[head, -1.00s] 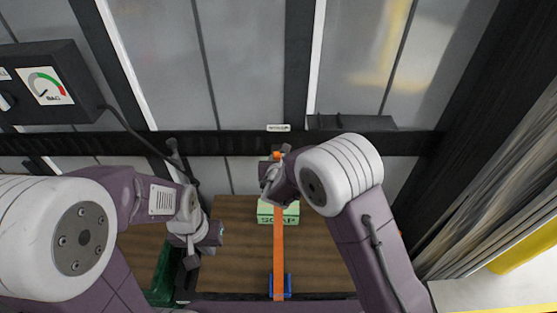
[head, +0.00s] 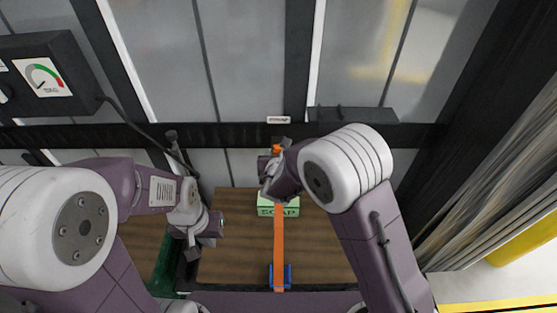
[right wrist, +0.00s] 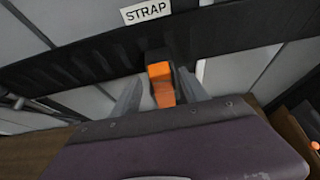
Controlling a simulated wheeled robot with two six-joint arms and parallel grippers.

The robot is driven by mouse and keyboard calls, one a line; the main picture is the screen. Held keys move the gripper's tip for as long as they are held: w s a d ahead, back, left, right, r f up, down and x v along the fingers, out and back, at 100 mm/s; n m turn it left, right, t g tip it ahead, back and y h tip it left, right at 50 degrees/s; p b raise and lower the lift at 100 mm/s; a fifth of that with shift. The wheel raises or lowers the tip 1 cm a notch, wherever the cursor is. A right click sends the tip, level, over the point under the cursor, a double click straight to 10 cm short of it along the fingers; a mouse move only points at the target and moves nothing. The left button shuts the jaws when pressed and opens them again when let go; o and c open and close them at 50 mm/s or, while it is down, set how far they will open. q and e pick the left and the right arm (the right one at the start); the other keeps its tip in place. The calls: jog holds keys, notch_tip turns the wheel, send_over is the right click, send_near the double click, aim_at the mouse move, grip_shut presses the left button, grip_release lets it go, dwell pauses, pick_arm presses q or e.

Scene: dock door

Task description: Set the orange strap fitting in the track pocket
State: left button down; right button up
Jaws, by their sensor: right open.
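The orange strap fitting (right wrist: 161,84) sits between the spread fingers of my right gripper (right wrist: 160,95) in the right wrist view, with a gap on each side. Its far end meets a dark pocket (right wrist: 157,55) on the black track (right wrist: 90,57); how deep it sits I cannot tell. In the head view the fitting (head: 277,148) shows as a small orange bit at the track, beyond my right gripper (head: 272,166).
A gauge box (head: 45,80) with a cable hangs at upper left. A dark ledge (head: 350,116) sits right of the pocket. Curtain-like folds (head: 490,190) border the right.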

jog(key=v, duration=1)
jog(key=s+d+f+m+g+h, duration=0.2)
jog(key=s+d+m+g, duration=0.1)
jog(key=d+m, duration=0.3)
jog(key=s+d+f+m+g+h, duration=0.1)
jog(key=s+d+f+m+g, duration=0.15)
jog(key=d+m, duration=0.4)
jog(key=s+d+f+m+g+h, duration=0.2)
jog(key=s+d+f+m, duration=0.15)
jog(key=d+m, duration=0.2)
jog(key=s+f+m+g+y, duration=0.1)
jog(key=s+m+g+y, duration=0.2)
jog(key=s+m, duration=0.6)
jog(key=m+y, duration=0.2)
jog(key=m, duration=0.7)
jog(key=shift+f, duration=0.2)
jog(key=shift+a+g, duration=0.1)
jog(key=shift+g, duration=0.15)
